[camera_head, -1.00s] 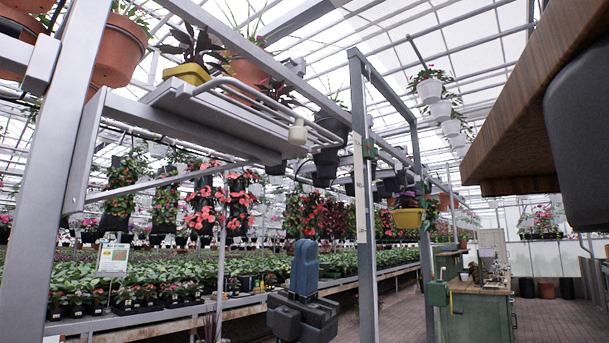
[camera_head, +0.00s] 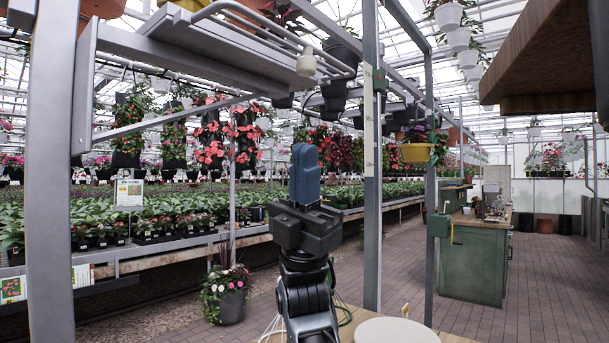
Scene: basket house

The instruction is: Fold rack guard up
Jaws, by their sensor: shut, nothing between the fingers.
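The rack guard (camera_head: 262,35) is a pale grey tubular rail along the front of an overhead metal rack shelf (camera_head: 190,52), at the top of the view. It lies folded down, roughly level with the shelf. A cream knob (camera_head: 306,65) sits on the rail near its right end. My gripper (camera_head: 304,148) points up, with its blue fingers shut and empty. It shows below the knob in the picture, apart from the rail; the depth between them is hard to tell.
A grey upright post (camera_head: 371,150) stands right of my gripper, and another post (camera_head: 52,180) is at the left. A wooden board (camera_head: 545,70) hangs over the upper right. Plant benches (camera_head: 180,242) lie behind. The paved floor (camera_head: 400,270) at right is open.

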